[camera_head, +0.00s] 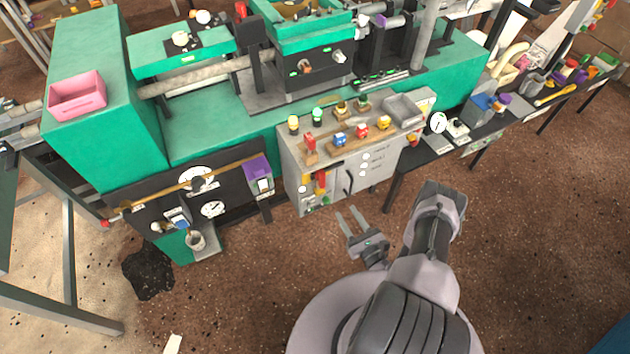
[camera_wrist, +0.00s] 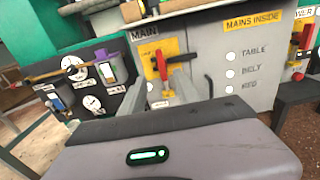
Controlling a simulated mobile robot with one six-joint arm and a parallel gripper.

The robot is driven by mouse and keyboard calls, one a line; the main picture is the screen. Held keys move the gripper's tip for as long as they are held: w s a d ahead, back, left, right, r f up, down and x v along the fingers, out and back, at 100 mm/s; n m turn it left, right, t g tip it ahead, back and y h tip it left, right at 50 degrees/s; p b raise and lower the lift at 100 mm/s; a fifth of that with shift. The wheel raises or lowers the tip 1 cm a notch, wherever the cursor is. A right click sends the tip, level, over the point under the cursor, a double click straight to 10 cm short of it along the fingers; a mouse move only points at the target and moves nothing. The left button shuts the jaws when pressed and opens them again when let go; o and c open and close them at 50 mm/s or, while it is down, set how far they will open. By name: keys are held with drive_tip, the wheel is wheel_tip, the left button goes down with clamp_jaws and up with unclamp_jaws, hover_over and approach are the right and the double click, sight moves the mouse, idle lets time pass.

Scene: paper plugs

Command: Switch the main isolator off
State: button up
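The main isolator is a red handle (camera_wrist: 162,66) on a yellow plate (camera_wrist: 147,50), under a "MAIN" label on a grey cabinet front. The handle stands roughly upright. In the head view the red handle (camera_head: 320,181) shows small on the cabinet's left part. My gripper (camera_head: 347,211) is open and empty, in front of the cabinet, its two fingers pointing toward the panel. In the wrist view my gripper (camera_wrist: 160,80) has one finger to each side of the handle in the picture. The fingers look short of the handle; contact cannot be told.
A black door handle (camera_wrist: 210,86) is right of the isolator, near white round lamps (camera_wrist: 230,73) labelled TABLE, BELT and BED. Another red handle (camera_wrist: 305,37) is at far right. Gauges (camera_head: 213,208) and a purple-topped box (camera_head: 258,172) are left. Floor before the cabinet is clear.

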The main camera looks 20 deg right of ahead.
sight(324, 178)
drive_tip(key=w+b, duration=0.1)
drive_tip(key=w, duration=0.4)
drive_tip(key=w+b, duration=0.2)
drive_tip(key=w, duration=0.3)
drive_tip(key=w+b, duration=0.1)
drive_tip(key=w, duration=0.4)
drive_tip(key=shift+w+a+f+b, duration=0.1)
drive_tip(key=shift+w+a+b, duration=0.05)
drive_tip(key=shift+a+b, duration=0.15)
drive_tip(key=shift+w, duration=0.55)
drive_tip(key=shift+c, duration=0.5)
clamp_jaws()
